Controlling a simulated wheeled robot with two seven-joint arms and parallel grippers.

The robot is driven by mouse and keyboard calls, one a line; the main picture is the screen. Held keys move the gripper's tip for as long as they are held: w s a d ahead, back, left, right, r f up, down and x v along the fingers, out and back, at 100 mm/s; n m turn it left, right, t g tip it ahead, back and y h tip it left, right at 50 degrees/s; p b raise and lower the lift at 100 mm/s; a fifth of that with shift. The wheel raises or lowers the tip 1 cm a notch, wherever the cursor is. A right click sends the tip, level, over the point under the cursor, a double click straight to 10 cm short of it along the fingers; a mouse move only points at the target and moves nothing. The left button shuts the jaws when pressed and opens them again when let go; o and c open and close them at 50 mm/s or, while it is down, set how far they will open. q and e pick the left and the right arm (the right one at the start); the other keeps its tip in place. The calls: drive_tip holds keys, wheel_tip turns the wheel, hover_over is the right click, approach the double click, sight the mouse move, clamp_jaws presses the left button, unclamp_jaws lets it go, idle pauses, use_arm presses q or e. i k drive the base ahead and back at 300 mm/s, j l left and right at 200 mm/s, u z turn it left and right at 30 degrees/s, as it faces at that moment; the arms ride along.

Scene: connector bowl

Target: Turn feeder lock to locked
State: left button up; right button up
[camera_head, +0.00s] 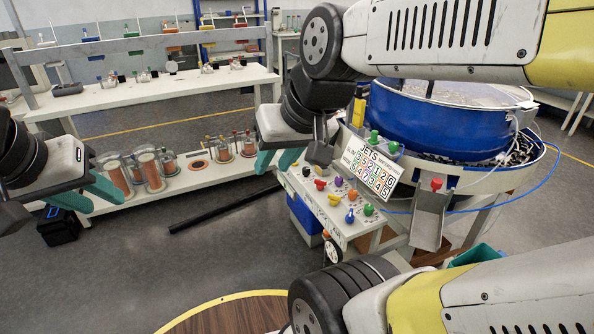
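A control panel (345,210) with several coloured knobs stands before the blue bowl feeder (425,125). A blue knob (350,216), a yellow knob (333,199) and a green knob (368,210) are on its top. A round dark-rimmed fitting (333,252) is on its front end. I cannot tell which control is the feeder lock, nor its setting. My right gripper (273,167) hangs left of the panel's back end, its teal fingers apart, with nothing seen between them. My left gripper (106,202) is at the far left, away from the panel, fingers apart and empty.
A number sign (370,165) stands behind the knobs. A metal chute (429,220) with a red knob (436,184) is right of the panel. A low white bench (190,182) holds copper-coloured cylinders (150,170). A black bar (225,207) lies on the floor, which is otherwise mostly clear.

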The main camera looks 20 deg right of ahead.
sight(334, 199)
drive_tip(key=i+z, duration=0.15)
drive_tip(key=z, duration=0.35)
drive_tip(key=i+z, duration=0.1)
drive_tip(key=z, duration=0.35)
